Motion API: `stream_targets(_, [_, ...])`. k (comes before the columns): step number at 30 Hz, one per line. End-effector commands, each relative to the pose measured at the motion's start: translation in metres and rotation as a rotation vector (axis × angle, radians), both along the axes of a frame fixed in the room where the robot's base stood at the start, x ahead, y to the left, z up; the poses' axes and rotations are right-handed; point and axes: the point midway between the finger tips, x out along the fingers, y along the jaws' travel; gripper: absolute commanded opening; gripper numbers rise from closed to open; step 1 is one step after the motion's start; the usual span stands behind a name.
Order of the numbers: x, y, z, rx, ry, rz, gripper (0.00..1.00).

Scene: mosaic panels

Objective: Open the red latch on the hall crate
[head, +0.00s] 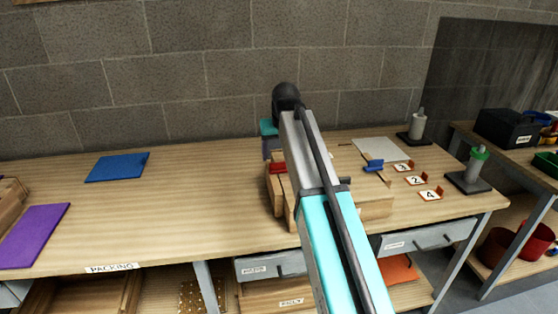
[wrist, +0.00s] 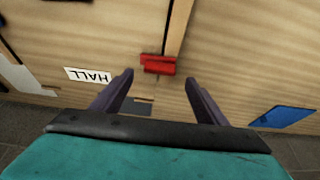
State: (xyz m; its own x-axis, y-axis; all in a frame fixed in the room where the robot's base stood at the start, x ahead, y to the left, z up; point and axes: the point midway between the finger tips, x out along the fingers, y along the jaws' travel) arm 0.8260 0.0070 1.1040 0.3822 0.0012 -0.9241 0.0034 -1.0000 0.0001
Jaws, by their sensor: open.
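The hall crate (head: 277,200) is a pale wooden box on the packing bench, partly hidden behind my arm in the head view. In the wrist view its wooden face (wrist: 110,35) carries an upside-down HALL label (wrist: 88,75). The red latch (wrist: 158,65) sits at the crate's edge in the wrist view; it also shows as a red patch in the head view (head: 278,168). My gripper (wrist: 157,82) is open and empty. Its two dark fingers are spread to either side of the latch's line, with the latch just beyond the tips. I cannot tell whether anything touches.
Numbered stands (head: 415,180), a blue item (head: 374,166) and a white sheet (head: 381,149) lie to the right. A block wall stands behind.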

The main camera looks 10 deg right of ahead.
Motion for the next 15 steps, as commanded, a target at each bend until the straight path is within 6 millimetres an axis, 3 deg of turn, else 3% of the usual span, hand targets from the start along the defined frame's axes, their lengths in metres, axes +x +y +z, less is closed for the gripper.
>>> stream_targets(15, [0.019, -0.001, -0.044, 0.000, 0.000, -0.001, 0.67])
